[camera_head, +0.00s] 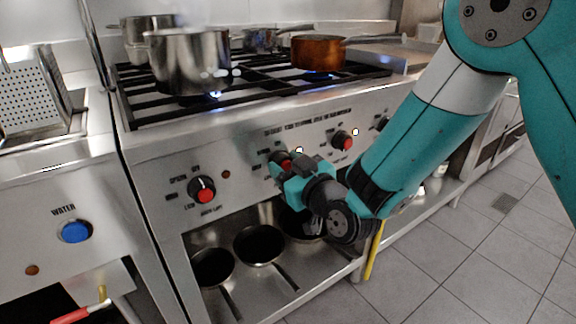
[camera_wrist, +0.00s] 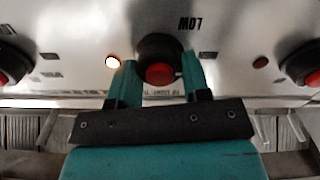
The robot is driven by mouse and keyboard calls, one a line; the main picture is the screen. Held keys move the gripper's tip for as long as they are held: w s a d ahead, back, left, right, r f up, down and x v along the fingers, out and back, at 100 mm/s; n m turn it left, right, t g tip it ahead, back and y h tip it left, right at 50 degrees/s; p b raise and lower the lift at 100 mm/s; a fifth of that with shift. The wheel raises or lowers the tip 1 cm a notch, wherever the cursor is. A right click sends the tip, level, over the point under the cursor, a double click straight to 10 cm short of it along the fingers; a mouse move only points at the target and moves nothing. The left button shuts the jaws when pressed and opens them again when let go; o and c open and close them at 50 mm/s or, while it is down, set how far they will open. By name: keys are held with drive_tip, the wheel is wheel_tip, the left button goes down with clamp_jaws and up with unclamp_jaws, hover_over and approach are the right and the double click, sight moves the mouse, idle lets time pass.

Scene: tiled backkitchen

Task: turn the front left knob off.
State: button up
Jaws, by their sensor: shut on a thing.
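The stove front has a row of black knobs with red centres. My gripper (camera_head: 284,163) is at the second knob from the left (camera_head: 281,155). In the wrist view, which is upside down, my gripper (camera_wrist: 160,82) has one finger on each side of this knob (camera_wrist: 159,73) and is shut on it. A lit lamp (camera_head: 300,150) is beside it, also seen bright in the wrist view (camera_wrist: 113,62). The leftmost knob (camera_head: 202,189) is free, with an unlit lamp (camera_head: 226,174) near it. A flame (camera_head: 215,94) burns under the front left steel pot (camera_head: 188,62).
A third knob (camera_head: 343,140) has a lit lamp (camera_head: 355,132) beside it. A copper pan (camera_head: 318,52) stands over another flame. Several pans (camera_head: 258,244) lie on the shelf below. A blue water knob (camera_head: 76,231) is on the left unit. The tiled floor (camera_head: 440,270) is clear at the right.

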drive_tip(key=shift+d, duration=0.1)
drive_tip(key=m, duration=0.4)
drive_tip(key=shift+f, duration=0.1)
drive_tip(key=m, duration=0.5)
drive_tip(key=shift+p, duration=0.4)
drive_tip(key=m, duration=0.4)
drive_tip(key=shift+d+m, duration=0.1)
drive_tip(key=shift+m, duration=0.2)
drive_tip(key=shift+f+m+p, duration=0.1)
drive_tip(key=shift+m+p, duration=0.25)
drive_tip(key=shift+m, duration=1.75)
drive_tip(key=o, duration=0.9)
